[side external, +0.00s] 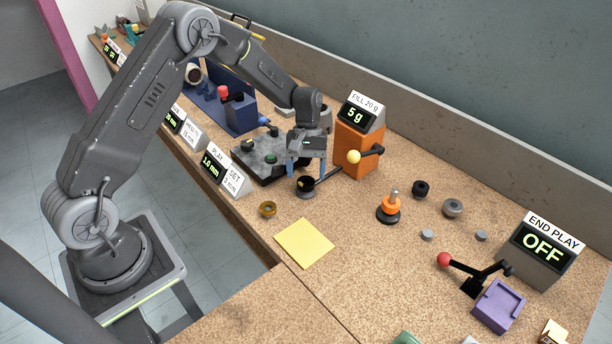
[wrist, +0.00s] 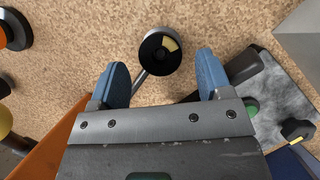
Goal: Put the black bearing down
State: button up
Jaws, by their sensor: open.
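My gripper (side external: 306,168) is open and points down beside the orange dispenser. Its two blue fingers (wrist: 162,66) are apart in the wrist view, with nothing gripped between them. A round black piece (side external: 305,188) is just below the fingers; in the wrist view it is a dark disc (wrist: 160,50) with a tan wedge inside. A thin rod runs from it toward the dispenser. A separate black ring (side external: 420,188) stands on the bench to the right. I cannot tell for certain which of these is the black bearing.
The orange dispenser (side external: 358,150) reads 5 g, close to my gripper. A grey plate with green parts (side external: 262,158) lies behind. A brass ring (side external: 268,209), yellow sheet (side external: 304,243), orange peg (side external: 390,207) and grey ring (side external: 452,207) are nearby. Bare bench lies between sheet and peg.

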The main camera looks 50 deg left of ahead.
jog(key=v, duration=1)
notch_tip(320, 180, up, 7)
jog(key=m+t, duration=0.1)
jog(key=m, duration=0.1)
send_over(303, 177)
jog(key=s+d+r+m+t+y, duration=0.2)
jog(key=s+d+r+t, duration=0.1)
jog(key=s+r, duration=0.45)
jog(key=s+d+m+t, duration=0.1)
jog(key=s+m+t, duration=0.1)
jog(key=s, duration=0.6)
jog(key=s+d+r+m+t+y, duration=0.1)
jog(key=s+m+t, duration=0.1)
jog(key=s, duration=0.6)
jog(key=shift+s+d+r+m+t, duration=0.3)
jog(key=shift+s+m+t, duration=0.1)
jog(key=shift+m, duration=0.1)
